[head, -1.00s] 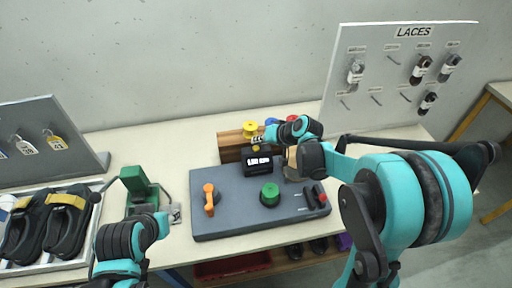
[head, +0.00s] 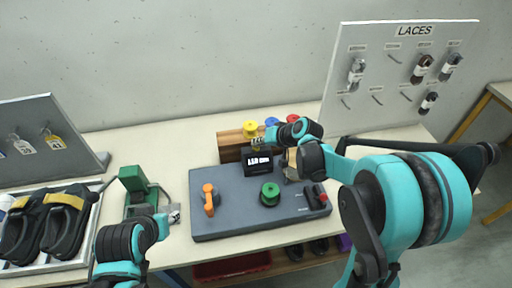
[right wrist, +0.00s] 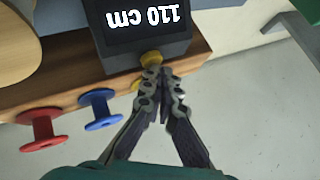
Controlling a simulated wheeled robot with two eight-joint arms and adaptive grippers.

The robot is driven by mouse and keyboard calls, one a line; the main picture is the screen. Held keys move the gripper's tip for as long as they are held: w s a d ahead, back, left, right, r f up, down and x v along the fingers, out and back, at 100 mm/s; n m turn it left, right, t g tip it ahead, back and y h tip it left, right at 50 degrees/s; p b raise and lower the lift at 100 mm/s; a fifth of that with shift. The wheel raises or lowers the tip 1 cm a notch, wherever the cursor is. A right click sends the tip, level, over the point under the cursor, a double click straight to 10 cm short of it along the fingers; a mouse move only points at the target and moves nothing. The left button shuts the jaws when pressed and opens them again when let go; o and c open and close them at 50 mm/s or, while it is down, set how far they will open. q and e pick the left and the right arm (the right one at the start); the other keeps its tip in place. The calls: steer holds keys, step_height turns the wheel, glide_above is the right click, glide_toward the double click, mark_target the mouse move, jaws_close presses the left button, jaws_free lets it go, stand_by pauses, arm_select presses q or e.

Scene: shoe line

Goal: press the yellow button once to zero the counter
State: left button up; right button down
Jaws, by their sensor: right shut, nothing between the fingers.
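The counter is a dark box (head: 258,163) with a lit display at the back of the grey board. In the right wrist view its display (right wrist: 145,18) reads "110 cm" upside down. The yellow button (right wrist: 152,58) sticks out from the box's edge in that view. My right gripper (right wrist: 165,74) is shut and empty, its tips right at the button; whether they touch it I cannot tell. In the head view the right gripper (head: 261,142) is above the top of the box and hides the button.
The grey board (head: 225,228) carries an orange handle (head: 209,200), a green knob (head: 270,193) and a red-tipped part at right. A wooden rack (head: 230,150) with yellow, blue and red spools stands behind the box. A tray (head: 60,262) of sandals is at left.

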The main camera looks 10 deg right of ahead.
mark_target(258, 148)
steer(key=shift+f, duration=0.3)
steer(key=shift+r, duration=0.1)
stand_by(0.4)
steer(key=shift+r+p, duration=0.45)
steer(key=shift+r, duration=0.35)
steer(key=shift+r+p, duration=1.9)
steer(key=shift+r, duration=0.65)
steer(key=shift+f, duration=0.1)
